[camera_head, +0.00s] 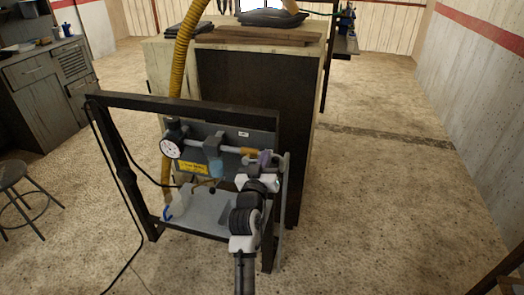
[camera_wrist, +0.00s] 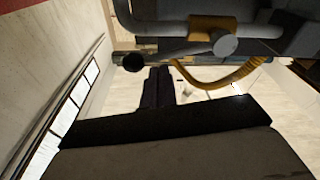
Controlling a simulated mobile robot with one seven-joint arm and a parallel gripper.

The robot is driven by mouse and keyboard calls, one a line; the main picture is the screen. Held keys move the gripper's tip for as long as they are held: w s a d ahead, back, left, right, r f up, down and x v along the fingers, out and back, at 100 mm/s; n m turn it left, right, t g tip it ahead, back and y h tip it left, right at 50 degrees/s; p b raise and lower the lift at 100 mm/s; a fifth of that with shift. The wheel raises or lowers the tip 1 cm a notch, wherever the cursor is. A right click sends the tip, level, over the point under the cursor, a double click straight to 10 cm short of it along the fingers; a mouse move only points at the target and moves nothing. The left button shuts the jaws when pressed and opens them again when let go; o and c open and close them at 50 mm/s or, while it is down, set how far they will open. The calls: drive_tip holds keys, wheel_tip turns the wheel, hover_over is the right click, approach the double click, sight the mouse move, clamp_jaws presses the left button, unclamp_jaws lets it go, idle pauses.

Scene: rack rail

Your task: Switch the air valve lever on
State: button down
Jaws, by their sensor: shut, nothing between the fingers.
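In the head view, a grey pipe (camera_head: 205,139) runs across the rack panel, with a yellow part (camera_head: 250,151) near its right end that looks like the air valve lever. The wrist view shows a yellow block (camera_wrist: 210,28) on grey pipework at the top, beside a round grey end; I cannot tell whether the lever is on or off. My gripper (camera_wrist: 157,88) shows as dark fingers, shut and empty, below and left of the yellow block, apart from it in the picture. In the head view my arm covers the rack's lower right, and the fingertips are hard to make out.
The dark rack frame (camera_head: 180,103) surrounds the panel, with a round gauge (camera_head: 172,146) at left and a grey shelf (camera_head: 196,208) below. A yellow hose (camera_head: 180,60) hangs behind. A wooden crate (camera_head: 170,70) stands behind the rack. The floor at right is clear.

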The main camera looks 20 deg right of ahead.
drive_tip(key=shift+f, duration=0.25)
drive_tip(key=shift+f, duration=0.1)
drive_tip(key=f+b, duration=0.1)
drive_tip(key=b, duration=0.1)
drive_tip(key=m+b, duration=0.1)
drive_tip(key=b, duration=0.2)
drive_tip(key=shift+s+d+f+m, duration=0.2)
drive_tip(key=shift+d+f+m, duration=0.05)
drive_tip(key=shift+f+m, duration=0.1)
